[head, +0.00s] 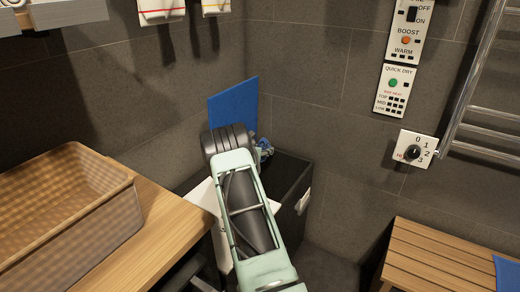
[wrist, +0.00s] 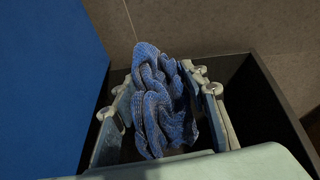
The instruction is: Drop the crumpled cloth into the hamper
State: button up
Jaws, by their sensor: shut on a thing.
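The crumpled cloth (wrist: 163,105) is blue and bunched up. My gripper (wrist: 165,100) is shut on it, with one finger on each side of the cloth. In the head view my gripper (head: 262,150) is mostly hidden behind my arm, and only a bit of blue shows beside it. The hamper (head: 295,195) is a dark open box standing against the tiled wall. In the wrist view the hamper's dark rim (wrist: 285,105) lies around and below the cloth, so the cloth is over the opening. Its height above the hamper floor is hard to tell.
A blue panel (head: 233,102) stands upright at the hamper's back left and fills the left of the wrist view (wrist: 45,80). A wooden counter with a woven basket (head: 65,210) is on the left. A slatted bench (head: 445,255) is at the right.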

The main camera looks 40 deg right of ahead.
notch_tip(320, 180, down, 5)
jog(key=b, duration=0.2)
jog(key=shift+f+b, duration=0.15)
jog(key=shift+b, duration=0.15)
jog(key=o, duration=1.1)
jog(key=shift+a, duration=0.1)
jog(key=v, duration=1.2)
